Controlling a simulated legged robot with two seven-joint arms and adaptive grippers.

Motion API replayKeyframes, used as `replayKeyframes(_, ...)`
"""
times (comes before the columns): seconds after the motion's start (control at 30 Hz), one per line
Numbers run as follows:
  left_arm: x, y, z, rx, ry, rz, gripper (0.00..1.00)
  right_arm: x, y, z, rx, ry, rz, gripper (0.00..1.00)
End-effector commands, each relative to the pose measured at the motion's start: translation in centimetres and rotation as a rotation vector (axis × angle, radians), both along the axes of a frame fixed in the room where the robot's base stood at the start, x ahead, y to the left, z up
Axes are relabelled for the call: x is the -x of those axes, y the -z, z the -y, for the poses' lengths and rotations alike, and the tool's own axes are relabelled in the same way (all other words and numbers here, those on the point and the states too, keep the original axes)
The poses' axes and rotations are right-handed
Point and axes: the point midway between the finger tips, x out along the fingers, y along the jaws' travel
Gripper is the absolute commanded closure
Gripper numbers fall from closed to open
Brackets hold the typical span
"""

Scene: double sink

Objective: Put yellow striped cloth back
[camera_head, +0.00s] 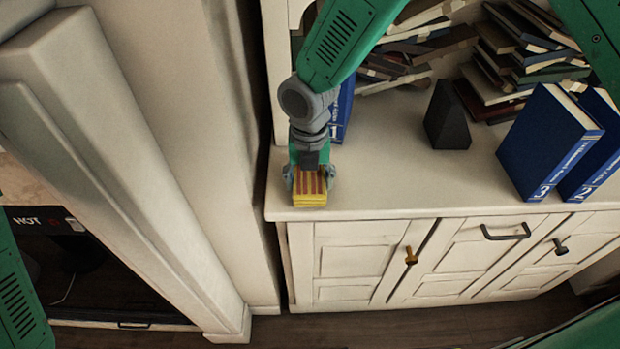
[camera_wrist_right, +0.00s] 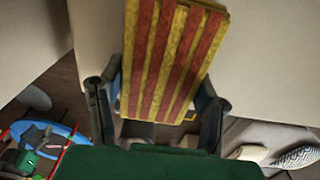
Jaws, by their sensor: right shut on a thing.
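The yellow cloth (camera_head: 309,198) with red-brown stripes is a folded, block-like stack at the left front corner of the white cabinet top (camera_head: 400,185). My right gripper (camera_head: 311,178) comes down from above and is shut on the cloth. In the right wrist view the striped cloth (camera_wrist_right: 172,60) sits between the two fingers of the right gripper (camera_wrist_right: 160,100). I cannot tell whether the cloth touches the cabinet top. My left gripper is not in view.
A dark wedge-shaped block (camera_head: 447,118) and blue books (camera_head: 548,143) stand to the right on the cabinet. Another blue book (camera_head: 343,110) stands behind my right gripper. Stacked books (camera_head: 505,60) fill the back.

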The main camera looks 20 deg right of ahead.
Motion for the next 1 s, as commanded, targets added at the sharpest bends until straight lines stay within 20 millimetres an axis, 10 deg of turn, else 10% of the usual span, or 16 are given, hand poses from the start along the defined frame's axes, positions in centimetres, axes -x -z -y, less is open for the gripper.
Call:
replayKeyframes(0.1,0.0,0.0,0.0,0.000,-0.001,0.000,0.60,0.0,0.2,0.2,-0.002,0.001,0.000,0.66)
replayKeyframes(0.13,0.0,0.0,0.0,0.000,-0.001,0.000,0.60,0.0,0.2,0.2,-0.003,0.001,0.000,0.36)
replayKeyframes(0.2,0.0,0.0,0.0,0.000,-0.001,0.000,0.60,0.0,0.2,0.3,-0.003,0.001,0.000,0.22)
replayKeyframes(0.57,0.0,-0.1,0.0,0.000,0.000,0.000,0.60,-0.1,-0.7,0.3,-0.005,0.002,0.001,0.22)
replayKeyframes(1.0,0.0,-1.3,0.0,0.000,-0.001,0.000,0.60,-0.1,-9.5,0.3,-0.004,0.002,0.003,0.22)
